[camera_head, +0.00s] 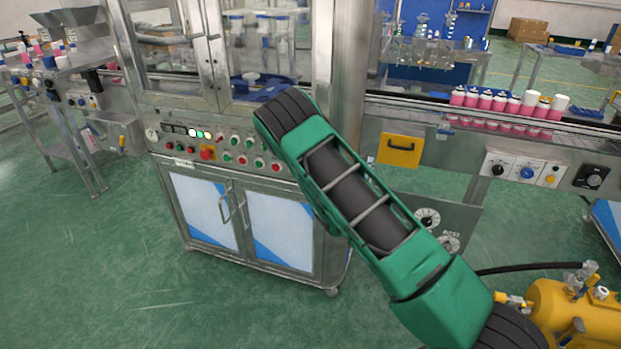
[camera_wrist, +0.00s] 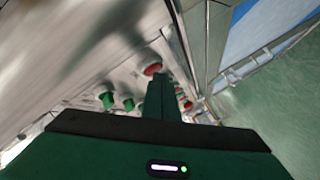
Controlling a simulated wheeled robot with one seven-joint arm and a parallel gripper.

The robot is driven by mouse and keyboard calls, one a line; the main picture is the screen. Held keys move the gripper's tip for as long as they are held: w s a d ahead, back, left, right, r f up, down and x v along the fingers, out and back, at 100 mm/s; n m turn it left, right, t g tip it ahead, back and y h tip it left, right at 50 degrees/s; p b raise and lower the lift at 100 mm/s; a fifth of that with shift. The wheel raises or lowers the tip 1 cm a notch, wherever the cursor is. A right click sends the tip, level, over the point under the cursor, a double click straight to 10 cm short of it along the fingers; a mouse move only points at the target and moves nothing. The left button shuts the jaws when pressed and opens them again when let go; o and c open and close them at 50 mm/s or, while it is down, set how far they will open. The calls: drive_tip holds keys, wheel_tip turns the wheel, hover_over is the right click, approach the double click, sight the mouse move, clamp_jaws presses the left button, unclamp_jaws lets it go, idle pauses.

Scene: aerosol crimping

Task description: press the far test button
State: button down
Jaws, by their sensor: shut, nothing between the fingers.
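The machine's control panel (camera_head: 222,148) carries rows of red and green buttons. I cannot tell which one is the far test button. In the wrist view my gripper (camera_wrist: 161,82) is shut and empty, its fingers pointing at the panel. A red button (camera_wrist: 152,69) shows just beyond the fingertips; I cannot tell whether they touch it. Several green buttons, one of them a green button (camera_wrist: 107,100), lie left of the fingers. A red button (camera_wrist: 187,104) lies to the right. In the head view my gripper is hidden behind my arm, which also covers the panel's right end.
Below the panel are cabinet doors (camera_head: 240,215) with handles. A conveyor (camera_head: 480,118) with pink and white cans runs at right. A yellow compressor tank (camera_head: 570,310) with a black hose stands at lower right. The green floor (camera_head: 120,260) at left is clear.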

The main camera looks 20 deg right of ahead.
drive_tip(key=shift+s, duration=0.1)
drive_tip(key=shift+s+a, duration=0.45)
drive_tip(key=shift+s, duration=0.05)
drive_tip(key=shift+s+a, duration=0.75)
drive_tip(key=shift+s, duration=0.3)
drive_tip(key=shift+s+a, duration=0.7)
drive_tip(key=shift+s, duration=0.3)
drive_tip(key=shift+d, duration=0.1)
